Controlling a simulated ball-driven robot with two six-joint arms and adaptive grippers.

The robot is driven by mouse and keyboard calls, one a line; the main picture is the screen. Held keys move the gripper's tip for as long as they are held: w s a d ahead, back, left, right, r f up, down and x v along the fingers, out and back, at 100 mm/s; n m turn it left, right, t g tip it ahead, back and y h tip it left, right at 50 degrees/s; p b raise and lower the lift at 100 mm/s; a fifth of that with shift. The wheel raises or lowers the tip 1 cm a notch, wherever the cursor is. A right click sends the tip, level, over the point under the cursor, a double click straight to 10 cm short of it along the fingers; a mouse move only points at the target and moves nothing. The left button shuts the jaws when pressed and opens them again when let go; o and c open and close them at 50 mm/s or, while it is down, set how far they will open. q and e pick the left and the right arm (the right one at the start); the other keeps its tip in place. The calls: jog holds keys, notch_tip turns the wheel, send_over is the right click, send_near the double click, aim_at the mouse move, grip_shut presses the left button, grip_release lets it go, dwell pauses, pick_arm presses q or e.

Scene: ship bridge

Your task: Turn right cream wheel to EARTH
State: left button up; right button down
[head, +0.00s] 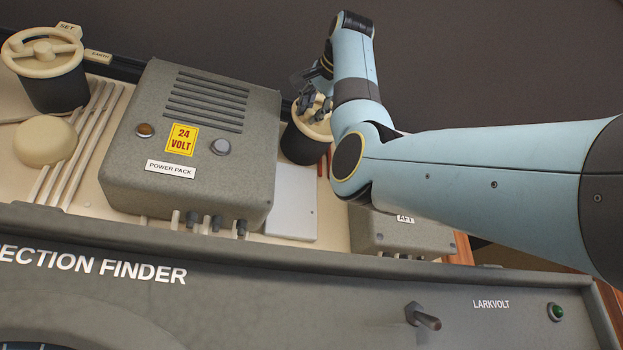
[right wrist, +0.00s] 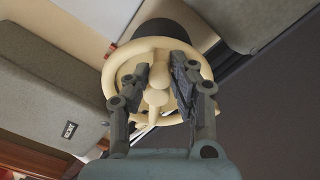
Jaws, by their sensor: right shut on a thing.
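The right cream wheel (head: 318,131) sits on a dark round drum behind the power pack, partly hidden by my right arm in the head view. In the right wrist view its cream rim (right wrist: 150,44) and centre spoke show clearly. My right gripper (head: 312,101) is over the wheel. In the right wrist view its two dark fingers (right wrist: 160,70) reach inside the rim, one on each side of the cream spoke and hub, and are shut on it. My left gripper is not in view.
A grey power pack box (head: 240,140) stands left of the wheel. A second cream wheel (head: 42,48) is at the far left, near a cream dome (head: 45,141). A small grey AFT box (head: 385,232) lies below my arm. A toggle switch (head: 422,316) projects from the front panel.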

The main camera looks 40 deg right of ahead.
jog(key=shift+s+r, duration=0.1)
jog(key=shift+r, duration=0.05)
dwell(0.3)
jog(key=c, duration=1.1)
grip_release()
jog(key=v, duration=1.2)
